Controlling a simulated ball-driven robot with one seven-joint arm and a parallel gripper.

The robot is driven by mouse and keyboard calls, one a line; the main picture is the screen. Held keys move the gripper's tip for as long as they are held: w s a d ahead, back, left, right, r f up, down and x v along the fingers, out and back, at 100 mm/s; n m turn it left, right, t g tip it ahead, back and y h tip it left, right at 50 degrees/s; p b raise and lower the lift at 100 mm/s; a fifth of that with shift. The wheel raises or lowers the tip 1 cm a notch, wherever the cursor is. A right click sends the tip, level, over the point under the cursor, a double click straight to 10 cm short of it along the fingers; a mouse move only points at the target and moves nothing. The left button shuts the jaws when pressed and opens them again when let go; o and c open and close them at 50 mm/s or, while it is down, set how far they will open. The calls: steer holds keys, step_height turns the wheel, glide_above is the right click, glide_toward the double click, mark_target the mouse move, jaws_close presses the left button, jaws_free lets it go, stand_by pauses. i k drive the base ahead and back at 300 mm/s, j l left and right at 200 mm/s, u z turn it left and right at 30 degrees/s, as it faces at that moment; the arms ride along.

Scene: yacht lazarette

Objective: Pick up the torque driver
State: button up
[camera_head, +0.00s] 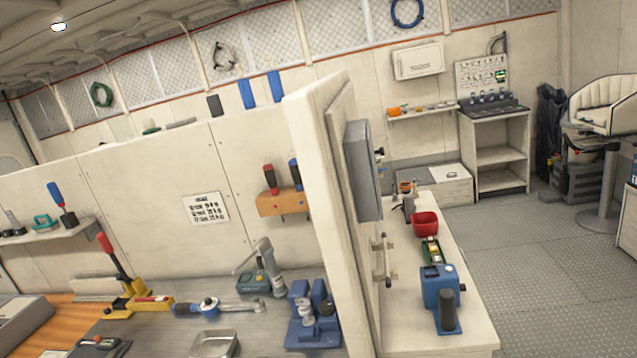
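I cannot tell for sure which tool is the torque driver. A blue and grey ratchet-like tool (211,307) lies on the grey bench top at lower left. A red-handled driver (268,179) and a blue-handled driver (295,173) stand upright in an orange-brown holder (283,203) on the partition wall. A blue-handled tool (57,199) stands on the small shelf at far left. My gripper is not in view.
A blue clamp-like fixture (312,314), a metal tray (215,343) and a yellow tool with a red handle (115,262) crowd the bench. A partition (315,165) divides it from a right-hand counter with a red bin (425,223). The floor (545,260) at right is clear.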

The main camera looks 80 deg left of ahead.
mark_target(54, 190)
steer(key=u, duration=3.8)
steer(key=i+j+z, duration=0.1)
steer(key=z, duration=0.7)
steer(key=i+j+z, duration=0.35)
steer(key=j+z, duration=0.15)
steer(key=j, duration=0.15)
steer(key=i+j+z, duration=0.2)
steer(key=j, duration=0.2)
steer(key=j+z, duration=0.25)
steer(key=j, duration=0.15)
steer(key=i+j, duration=0.1)
steer(key=j, duration=0.5)
steer(key=i+j+z, duration=0.1)
steer(key=j, duration=0.5)
steer(key=i+j, duration=0.1)
steer(key=j, duration=0.5)
steer(key=i+j, duration=0.1)
steer(key=j, duration=0.5)
steer(key=z, duration=0.05)
